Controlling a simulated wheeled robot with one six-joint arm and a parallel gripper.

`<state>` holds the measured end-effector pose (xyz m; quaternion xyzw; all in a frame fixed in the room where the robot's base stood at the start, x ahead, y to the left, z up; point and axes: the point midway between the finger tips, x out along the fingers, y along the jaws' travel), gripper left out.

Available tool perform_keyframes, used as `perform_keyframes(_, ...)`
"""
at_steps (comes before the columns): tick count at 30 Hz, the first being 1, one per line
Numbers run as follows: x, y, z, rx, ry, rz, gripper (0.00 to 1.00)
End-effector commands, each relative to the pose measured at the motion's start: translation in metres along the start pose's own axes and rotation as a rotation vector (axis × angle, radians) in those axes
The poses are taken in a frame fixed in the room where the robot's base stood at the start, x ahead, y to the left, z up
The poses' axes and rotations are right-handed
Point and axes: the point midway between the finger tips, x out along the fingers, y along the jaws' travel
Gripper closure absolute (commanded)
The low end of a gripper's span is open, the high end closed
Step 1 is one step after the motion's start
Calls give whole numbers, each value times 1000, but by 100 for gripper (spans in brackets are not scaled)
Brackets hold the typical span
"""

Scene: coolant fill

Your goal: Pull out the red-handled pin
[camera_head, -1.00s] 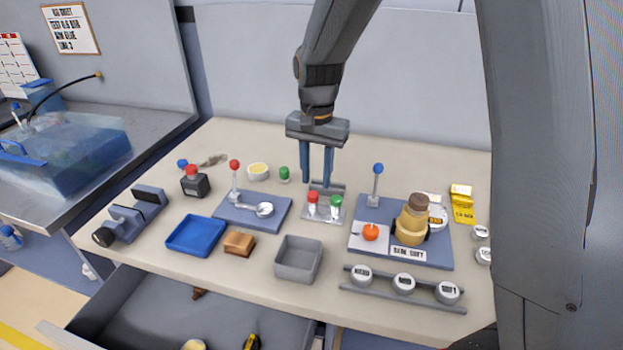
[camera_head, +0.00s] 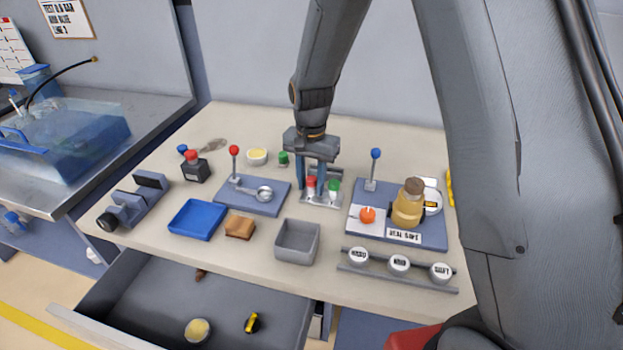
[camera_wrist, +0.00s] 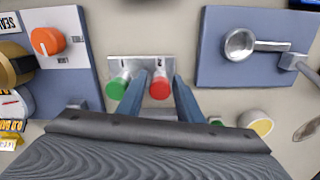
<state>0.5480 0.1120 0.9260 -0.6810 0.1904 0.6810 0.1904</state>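The red-handled pin (camera_head: 310,183) stands upright in a small grey metal bracket (camera_head: 322,202) in the middle of the bench. The green-handled pin (camera_head: 334,186) stands beside it in the same bracket. My gripper (camera_head: 311,184) points down at the red handle with its blue fingers apart. In the wrist view, the red handle (camera_wrist: 160,85) lies between my fingers (camera_wrist: 160,82), with narrow gaps on both sides. The green handle (camera_wrist: 118,84) is outside the left finger there. Contact with the red handle cannot be seen.
A red-knobbed lever panel (camera_head: 255,199) stands left of the bracket. A panel with an orange knob (camera_head: 367,214) and an amber jar (camera_head: 407,206) stands right. A grey bin (camera_head: 297,242) and blue tray (camera_head: 196,221) are in front. An open drawer (camera_head: 120,305) lies below.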

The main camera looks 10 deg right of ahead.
Motion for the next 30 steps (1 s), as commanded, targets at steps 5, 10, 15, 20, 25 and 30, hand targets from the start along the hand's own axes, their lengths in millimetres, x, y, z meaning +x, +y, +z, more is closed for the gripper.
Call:
perform_keyframes(5,0,0,0,0,0,0,86)
perform_keyframes(10,0,0,0,0,0,0,89)
perform_keyframes(15,-1,0,0,0,0,0,92)
perform_keyframes(20,-2,0,0,0,0,0,92)
perform_keyframes(25,-5,0,0,0,0,0,92)
perform_keyframes(30,-6,0,0,0,0,0,92)
